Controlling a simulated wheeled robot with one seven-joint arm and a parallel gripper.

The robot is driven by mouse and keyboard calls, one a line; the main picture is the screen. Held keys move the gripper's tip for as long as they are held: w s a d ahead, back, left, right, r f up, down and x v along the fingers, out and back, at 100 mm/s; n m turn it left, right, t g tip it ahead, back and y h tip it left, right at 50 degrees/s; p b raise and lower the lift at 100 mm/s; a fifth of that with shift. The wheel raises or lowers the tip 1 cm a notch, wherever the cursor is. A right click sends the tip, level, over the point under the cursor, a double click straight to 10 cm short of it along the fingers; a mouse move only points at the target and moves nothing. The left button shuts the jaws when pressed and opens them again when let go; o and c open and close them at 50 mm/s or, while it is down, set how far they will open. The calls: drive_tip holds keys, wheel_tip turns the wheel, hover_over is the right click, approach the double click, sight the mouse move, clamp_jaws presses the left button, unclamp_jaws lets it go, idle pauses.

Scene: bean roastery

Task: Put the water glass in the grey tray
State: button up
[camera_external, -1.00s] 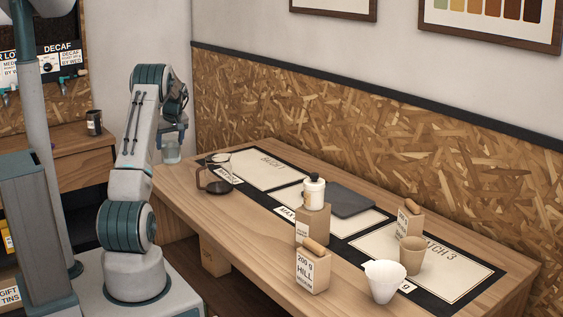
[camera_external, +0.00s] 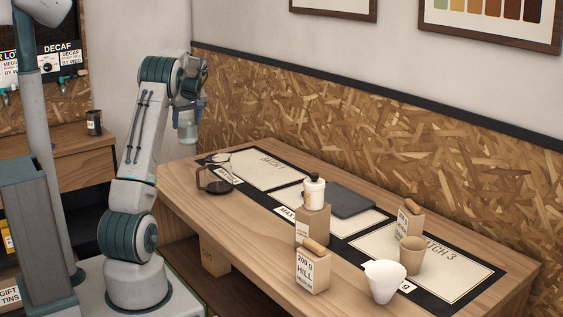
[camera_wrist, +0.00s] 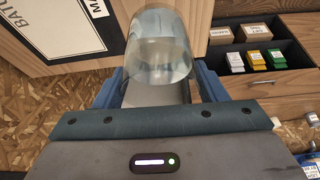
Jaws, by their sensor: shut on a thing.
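The water glass (camera_external: 187,128) is clear and hangs from my gripper (camera_external: 189,108), in the air off the table's far left end. In the wrist view my gripper (camera_wrist: 160,82) is shut on the glass (camera_wrist: 158,40), its blue fingers on either side. I cannot tell whether there is water in it. The grey tray (camera_external: 352,201) is a flat dark slab lying on the table's black mat, well to the right of my gripper.
A patterned wall panel (camera_external: 380,130) runs behind the table.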

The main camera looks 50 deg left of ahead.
drive_tip(key=shift+w+d+r, duration=0.2)
drive_tip(key=shift+w+r, duration=0.05)
drive_tip(key=shift+r, duration=0.25)
drive_tip(key=shift+w+d+r, duration=0.2)
drive_tip(key=shift+r, duration=0.3)
drive_tip(key=w+d+m+t+h, duration=0.1)
drive_tip(key=w+d+m, duration=0.2)
drive_tip(key=w+d, duration=0.75)
drive_tip(key=w+d+m+t, duration=0.2)
drive_tip(key=w+d+m, duration=0.35)
drive_tip(key=d, duration=0.85)
drive_tip(key=w+d+m+t+h+b, duration=0.1)
drive_tip(key=w+d+m, duration=0.15)
drive_tip(key=d, duration=1.15)
drive_tip(key=w+d+m+h, duration=0.15)
drive_tip(key=w+d, duration=0.25)
drive_tip(key=d, duration=0.9)
drive_tip(key=shift+y, duration=0.35)
drive_tip(key=shift+w+a+f+p, duration=0.75)
drive_tip(key=shift+a+f, duration=1.05)
drive_tip(key=shift+f, duration=0.85)
drive_tip(key=shift+w+a+f+p, duration=0.7)
drive_tip(key=shift+a+f, duration=1.1)
drive_tip(key=shift+f, duration=0.9)
drive_tip(key=shift+w+a+f+p, duration=0.6)
drive_tip(key=shift+w+a+f, duration=0.3)
drive_tip(key=shift+a+f, duration=1.35)
drive_tip(key=shift+d+f, duration=0.4)
drive_tip(key=shift+d, duration=0.05)
